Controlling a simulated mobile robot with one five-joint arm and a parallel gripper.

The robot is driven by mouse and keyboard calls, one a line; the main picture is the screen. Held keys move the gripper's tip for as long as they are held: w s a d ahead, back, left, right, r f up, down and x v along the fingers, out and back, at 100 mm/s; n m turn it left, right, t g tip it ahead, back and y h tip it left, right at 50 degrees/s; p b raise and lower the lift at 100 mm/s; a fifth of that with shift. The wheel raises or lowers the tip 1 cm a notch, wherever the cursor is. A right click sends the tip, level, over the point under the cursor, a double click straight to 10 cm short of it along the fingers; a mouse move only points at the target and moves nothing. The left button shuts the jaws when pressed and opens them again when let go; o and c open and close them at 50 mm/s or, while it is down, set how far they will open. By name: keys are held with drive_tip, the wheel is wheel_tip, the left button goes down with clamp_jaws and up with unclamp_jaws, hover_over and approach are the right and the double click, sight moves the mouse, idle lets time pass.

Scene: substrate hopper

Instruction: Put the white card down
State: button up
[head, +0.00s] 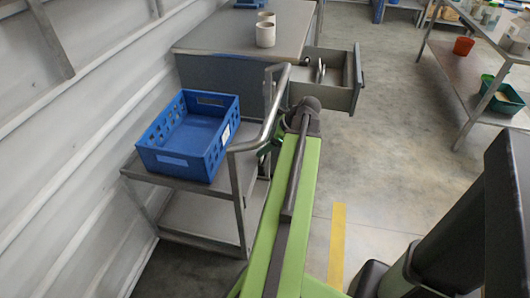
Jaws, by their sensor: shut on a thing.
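My green arm reaches forward from the bottom middle of the head view to a dark joint beside the cart's handle. The parts beyond that joint are mostly hidden behind the arm and the handle, and I cannot make out my gripper's fingers. I see no white card that I can be sure of. A small white patch (226,134) shows on the right side of the blue crate (183,162); it looks like a label. The crate looks empty.
The crate stands on a grey cart (228,190) with a raised metal handle (275,108). Behind is a grey bench (222,38) with light cups (265,34) and an open drawer (345,97) holding white items. A shelf stands at right; the middle floor is clear.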

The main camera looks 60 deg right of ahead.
wheel_tip(320, 180, down, 4)
drive_tip(key=b, duration=0.4)
drive_tip(key=shift+r, duration=0.25)
drive_tip(key=shift+f, duration=0.25)
drive_tip(key=o, duration=1.4)
drive_tip(key=shift+r, duration=0.1)
drive_tip(key=shift+c, duration=0.2)
drive_tip(key=shift+r, duration=0.1)
drive_tip(key=p+v, duration=1)
drive_tip(key=v, duration=0.2)
drive_tip(key=shift+s, duration=0.1)
